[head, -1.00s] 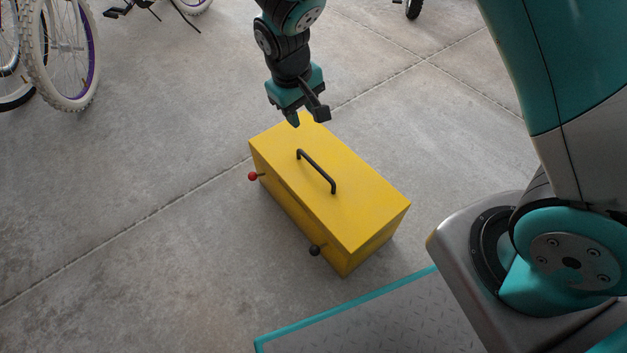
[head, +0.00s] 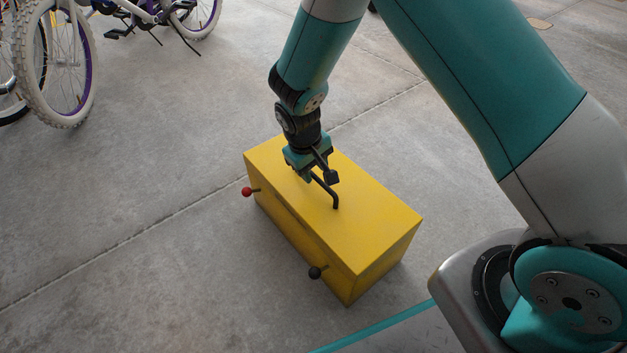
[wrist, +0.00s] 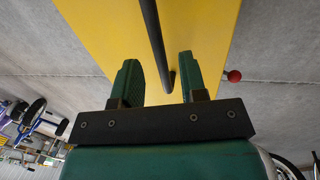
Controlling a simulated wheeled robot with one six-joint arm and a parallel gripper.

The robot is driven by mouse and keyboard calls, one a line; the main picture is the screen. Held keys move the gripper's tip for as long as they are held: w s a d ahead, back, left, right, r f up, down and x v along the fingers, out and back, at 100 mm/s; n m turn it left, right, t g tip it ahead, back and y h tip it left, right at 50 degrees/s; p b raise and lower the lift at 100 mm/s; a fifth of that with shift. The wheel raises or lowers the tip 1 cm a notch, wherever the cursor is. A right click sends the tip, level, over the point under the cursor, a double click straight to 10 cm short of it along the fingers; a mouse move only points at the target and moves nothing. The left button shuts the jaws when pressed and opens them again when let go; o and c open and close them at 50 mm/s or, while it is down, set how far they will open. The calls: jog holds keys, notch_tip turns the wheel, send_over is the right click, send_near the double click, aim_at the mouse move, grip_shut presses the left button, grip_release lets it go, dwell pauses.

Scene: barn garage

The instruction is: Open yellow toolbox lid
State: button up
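The yellow toolbox (head: 370,225) stands on the concrete floor with its lid closed. A black bar handle (head: 331,191) runs along the top of the lid. A red-knobbed lever (head: 247,191) and a black-knobbed lever (head: 315,272) stick out of its long front side. My gripper (head: 318,180) is over the far part of the handle. In the wrist view my gripper (wrist: 160,78) is open, and the handle (wrist: 154,35) runs between its two green fingers with gaps visible. The red knob (wrist: 234,76) shows at right there. The far end of the handle is hidden in the head view.
Bicycles (head: 58,65) stand at the upper left, well away from the toolbox. The concrete floor (head: 130,220) around the toolbox is clear. My own base and arm fill the right side.

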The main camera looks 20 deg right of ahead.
jog(key=shift+d+f, duration=0.15)
jog(key=shift+f, duration=0.8)
jog(key=shift+c, duration=0.2)
grip_shut()
jog(key=shift+r, duration=0.1)
